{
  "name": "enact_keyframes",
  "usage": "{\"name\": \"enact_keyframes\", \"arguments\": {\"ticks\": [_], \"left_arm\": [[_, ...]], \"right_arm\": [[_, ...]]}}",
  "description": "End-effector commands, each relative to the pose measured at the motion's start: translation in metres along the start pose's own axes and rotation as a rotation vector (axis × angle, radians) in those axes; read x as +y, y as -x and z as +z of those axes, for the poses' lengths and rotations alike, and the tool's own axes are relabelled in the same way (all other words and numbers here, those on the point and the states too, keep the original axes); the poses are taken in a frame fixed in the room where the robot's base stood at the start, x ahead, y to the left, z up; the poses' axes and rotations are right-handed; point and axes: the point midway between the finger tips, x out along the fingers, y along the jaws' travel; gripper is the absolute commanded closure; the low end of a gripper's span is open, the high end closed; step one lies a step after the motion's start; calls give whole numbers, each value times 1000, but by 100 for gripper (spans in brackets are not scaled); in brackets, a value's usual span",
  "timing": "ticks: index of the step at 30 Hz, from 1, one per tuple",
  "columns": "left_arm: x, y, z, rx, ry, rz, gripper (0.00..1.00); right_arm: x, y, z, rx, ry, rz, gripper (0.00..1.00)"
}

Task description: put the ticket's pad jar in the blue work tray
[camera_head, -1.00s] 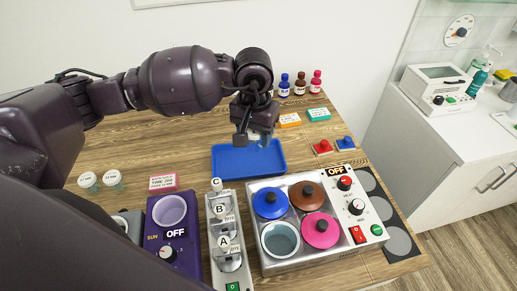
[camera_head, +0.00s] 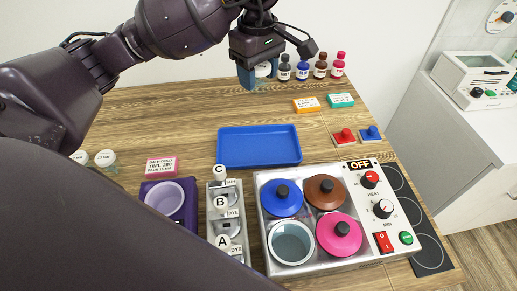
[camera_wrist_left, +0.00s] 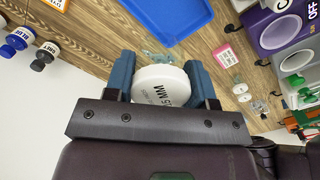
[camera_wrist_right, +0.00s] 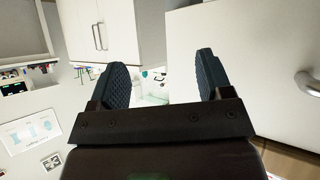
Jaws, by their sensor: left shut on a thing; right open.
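My left gripper (camera_head: 262,76) is shut on a pad jar (camera_head: 263,68), behind and apart from the blue work tray (camera_head: 259,161) in the head view. In the left wrist view the jar's white lid (camera_wrist_left: 160,82) sits between the fingers, its upside-down print seeming to read 15 MM. The tray is empty and also shows at the top there (camera_wrist_left: 172,18). The pink-edged ticket (camera_head: 161,166) lies left of the tray; its pads line looks like 15 MM. Two other white-lidded jars (camera_head: 105,159) stand further left, partly hidden. My right gripper (camera_wrist_right: 163,78) is open and empty.
A hotplate unit (camera_head: 350,250) with coloured lidded pots, a lettered rack (camera_head: 227,222) and a purple warmer (camera_head: 186,207) stand in front of the tray. Several small bottles (camera_head: 320,68) line the back right. Wood behind the tray is clear. White cabinet fronts (camera_wrist_right: 235,60) face my right gripper.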

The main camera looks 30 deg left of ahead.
Motion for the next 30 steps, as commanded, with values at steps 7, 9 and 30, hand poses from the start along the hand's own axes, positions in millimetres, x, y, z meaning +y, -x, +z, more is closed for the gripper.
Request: {"name": "enact_keyframes", "arguments": {"ticks": [7,9,30], "left_arm": [[-1,-20,-1,-2,44,-4,73],[-2,-36,-1,-2,43,-5,73],[-1,-154,-1,-1,41,1,73]], "right_arm": [[0,-4,1,0,1,-2,28],[-1,-6,1,1,1,-2,28],[-3,-5,9,-8,-6,-1,28]]}}
